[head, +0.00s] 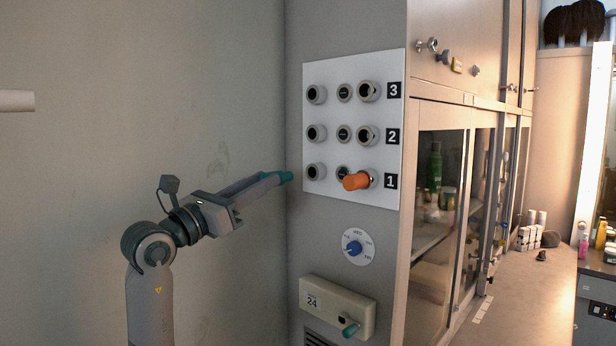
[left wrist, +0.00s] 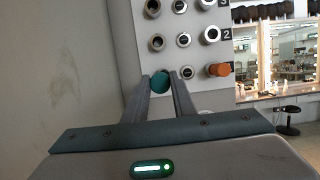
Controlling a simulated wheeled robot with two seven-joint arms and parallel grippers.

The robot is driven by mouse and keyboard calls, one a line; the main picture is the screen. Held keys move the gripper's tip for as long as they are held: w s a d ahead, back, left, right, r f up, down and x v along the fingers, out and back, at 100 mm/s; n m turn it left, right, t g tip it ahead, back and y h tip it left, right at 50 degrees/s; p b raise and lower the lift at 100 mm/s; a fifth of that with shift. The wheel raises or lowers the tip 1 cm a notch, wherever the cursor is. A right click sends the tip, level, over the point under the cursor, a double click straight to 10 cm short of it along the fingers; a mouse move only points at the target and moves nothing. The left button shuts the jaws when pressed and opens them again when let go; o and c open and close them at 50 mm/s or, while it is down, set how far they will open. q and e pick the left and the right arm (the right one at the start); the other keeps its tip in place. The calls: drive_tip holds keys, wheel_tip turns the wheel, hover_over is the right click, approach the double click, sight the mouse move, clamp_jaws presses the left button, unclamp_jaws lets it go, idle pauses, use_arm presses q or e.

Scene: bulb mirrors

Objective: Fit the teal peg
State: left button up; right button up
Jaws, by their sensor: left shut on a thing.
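My left gripper (head: 272,181) is shut on the teal peg (head: 286,177), whose end sticks out past the fingertips toward the panel. In the left wrist view the teal peg (left wrist: 160,82) shows between the two fingers, over the lower left of the panel. The white panel (head: 330,84) has rows of round sockets labelled 3, 2 and 1 from top to bottom. The bottom-left socket (head: 315,171) is just right of the peg in the head view, apart from it. An orange peg (head: 357,181) sits in the right of row 1. My right gripper is out of view.
A blue dial (head: 354,247) and a pale box (head: 330,296) marked 24 with a teal-ended part (head: 349,328) are below the panel. Glass-fronted cabinets (head: 440,190) stand to the right. The bare wall (head: 80,180) at left is clear.

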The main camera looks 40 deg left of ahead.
use_arm(q)
drive_tip(key=shift+s, duration=0.4)
drive_tip(key=shift+r, duration=0.1)
